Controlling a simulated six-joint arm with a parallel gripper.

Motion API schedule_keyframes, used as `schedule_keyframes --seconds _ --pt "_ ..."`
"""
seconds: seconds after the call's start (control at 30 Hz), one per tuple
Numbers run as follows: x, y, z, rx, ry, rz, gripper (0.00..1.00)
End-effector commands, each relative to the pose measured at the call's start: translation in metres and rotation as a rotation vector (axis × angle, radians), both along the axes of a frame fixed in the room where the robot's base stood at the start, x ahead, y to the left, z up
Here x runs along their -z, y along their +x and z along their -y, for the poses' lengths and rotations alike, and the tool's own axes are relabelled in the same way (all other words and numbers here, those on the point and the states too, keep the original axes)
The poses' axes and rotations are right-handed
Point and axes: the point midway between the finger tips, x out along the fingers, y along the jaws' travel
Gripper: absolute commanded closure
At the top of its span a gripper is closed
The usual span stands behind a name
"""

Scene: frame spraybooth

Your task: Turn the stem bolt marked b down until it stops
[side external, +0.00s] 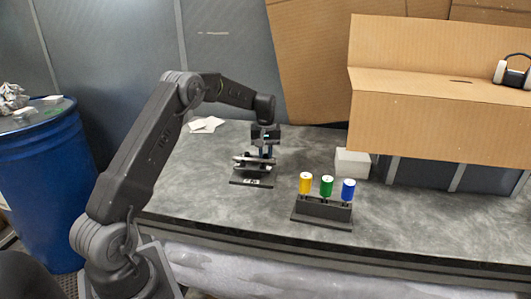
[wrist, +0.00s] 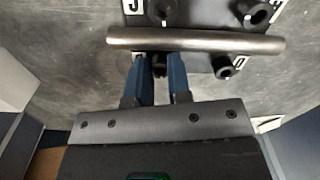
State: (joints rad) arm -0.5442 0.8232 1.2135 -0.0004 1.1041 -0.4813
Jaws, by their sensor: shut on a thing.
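My gripper (side external: 264,150) points down over a dark fixture plate (side external: 238,180) on the bench. In the wrist view its two blue fingers (wrist: 160,80) stand close around a small dark stem bolt (wrist: 160,66), mostly hidden between them. I cannot read a mark for this bolt. A grey metal bar (wrist: 215,43) lies across the fixture just beyond the fingers; whether it is clamped is unclear. Other dark round bolts show in the wrist view: one to the right (wrist: 226,69), one at the upper right (wrist: 255,12). White letter labels on the plate are cut off or partly covered.
A dark rack (side external: 322,210) with yellow, green and blue handled tools stands right of the fixture. A white block (side external: 352,163) sits behind it, near a large cardboard box (side external: 430,110). White papers (side external: 206,125) lie behind the fixture. The bench front is clear.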

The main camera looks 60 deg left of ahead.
Motion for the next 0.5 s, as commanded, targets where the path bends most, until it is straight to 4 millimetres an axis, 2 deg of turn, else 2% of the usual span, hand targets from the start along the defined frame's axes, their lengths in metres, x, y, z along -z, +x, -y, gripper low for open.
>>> schedule_keyframes --seconds 0.5 --pt "0.0015 -0.001 0.0002 0.49 -0.002 -0.004 1.0"
